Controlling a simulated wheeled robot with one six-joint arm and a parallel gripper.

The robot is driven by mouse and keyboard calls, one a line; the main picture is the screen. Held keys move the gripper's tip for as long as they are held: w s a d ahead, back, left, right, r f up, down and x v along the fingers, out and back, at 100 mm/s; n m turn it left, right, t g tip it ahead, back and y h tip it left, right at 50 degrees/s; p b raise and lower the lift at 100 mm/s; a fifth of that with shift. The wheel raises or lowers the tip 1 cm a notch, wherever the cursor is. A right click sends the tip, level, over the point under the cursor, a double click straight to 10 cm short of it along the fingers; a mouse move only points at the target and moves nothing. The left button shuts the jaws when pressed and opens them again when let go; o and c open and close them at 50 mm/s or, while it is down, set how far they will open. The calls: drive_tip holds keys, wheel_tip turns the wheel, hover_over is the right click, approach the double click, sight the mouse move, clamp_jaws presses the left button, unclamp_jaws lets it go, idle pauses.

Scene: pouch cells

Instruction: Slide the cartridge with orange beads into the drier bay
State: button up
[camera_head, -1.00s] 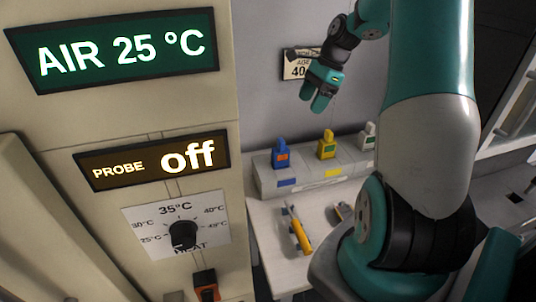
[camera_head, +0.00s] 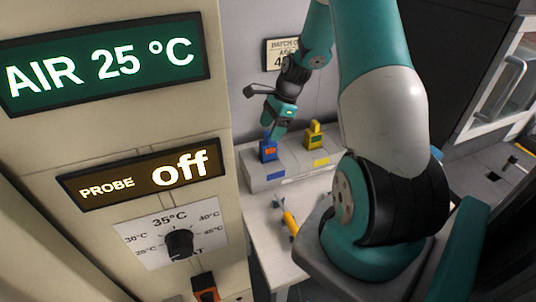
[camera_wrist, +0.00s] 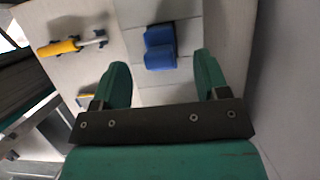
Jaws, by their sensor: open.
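A blue cartridge with an orange window (camera_head: 268,151) stands upright at the left of a grey holder (camera_head: 262,178) on the bench. I take the orange window to be its beads. My gripper (camera_head: 271,132) is open and hangs just above the blue cartridge's top. In the wrist view, my gripper (camera_wrist: 163,70) has its two green fingers spread, with the blue cartridge's top (camera_wrist: 160,47) beyond and between them. I cannot tell whether they touch it. I cannot make out the drier bay.
A yellow cartridge with a green window (camera_head: 317,138) stands right of the blue one. A yellow-handled tool (camera_head: 289,222) lies on the bench in front. A cabinet with displays and a dial (camera_head: 180,242) fills the left. A wall sign (camera_head: 281,54) is behind.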

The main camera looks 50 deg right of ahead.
sight(266, 143)
drive_tip(key=p+x, duration=0.1)
drive_tip(key=x, duration=0.4)
drive_tip(key=shift+r, duration=0.1)
clamp_jaws()
